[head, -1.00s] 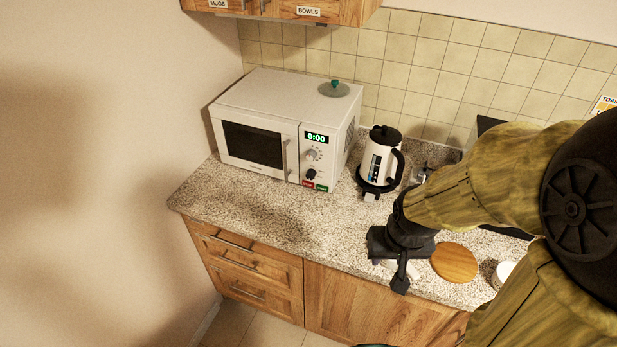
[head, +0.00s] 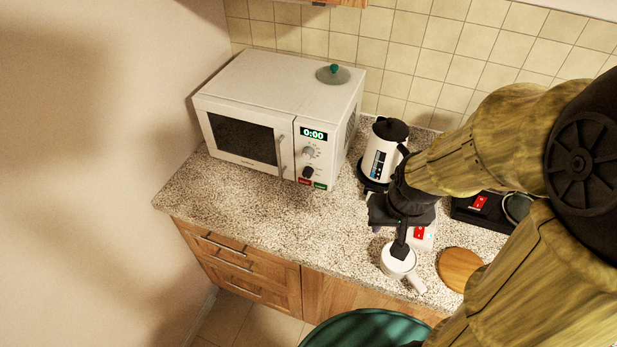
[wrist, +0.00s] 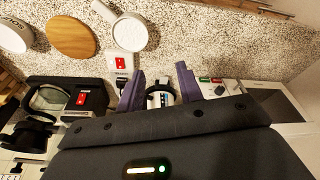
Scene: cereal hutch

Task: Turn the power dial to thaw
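The white microwave (head: 250,85) stands at the back left of the counter with its door shut and its display reading 0:00. Its panel has a light grey dial (head: 308,152) above a black dial (head: 307,172); I cannot read which is the power dial or their markings. A red and a green button sit below. In the wrist view the microwave panel (wrist: 226,92) shows right of my fingers. My gripper (wrist: 160,84) is open and empty, its two purple-grey fingers apart. In the head view it hangs right of the microwave, over the front counter, apart from the dials.
A white and black kettle (head: 380,150) stands between the microwave and my arm. A lid with green knob (head: 333,72) rests on the microwave. Counter before the microwave is clear.

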